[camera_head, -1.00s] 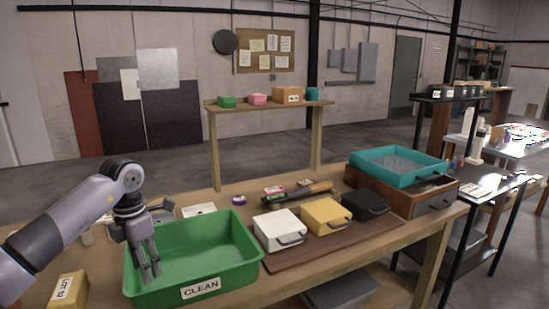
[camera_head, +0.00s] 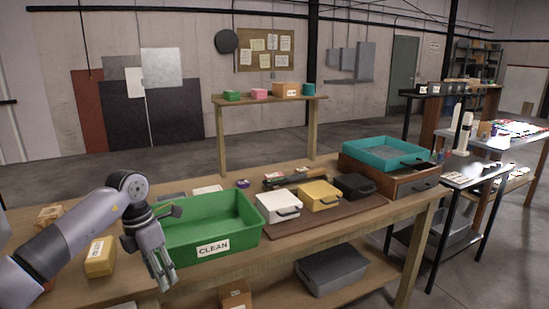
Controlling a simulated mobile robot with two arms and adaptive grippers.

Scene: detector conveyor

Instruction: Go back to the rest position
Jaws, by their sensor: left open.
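My left gripper (camera_head: 160,262) is open and empty, with its fingers pointing down. It hangs in front of the left end of the green bin marked CLEAN (camera_head: 240,241), which stands on the wooden workbench (camera_head: 290,242). The arm comes in from the left and hides part of the bench and the bin's left side. My right gripper is not in view.
A yellow box with a label (camera_head: 100,257) stands left of the gripper. White (camera_head: 277,207), yellow (camera_head: 319,195) and black (camera_head: 355,185) boxes sit right of the bin. A teal tray (camera_head: 385,154) rests on a wooden drawer box (camera_head: 405,184). A grey bin (camera_head: 330,275) sits on the lower shelf.

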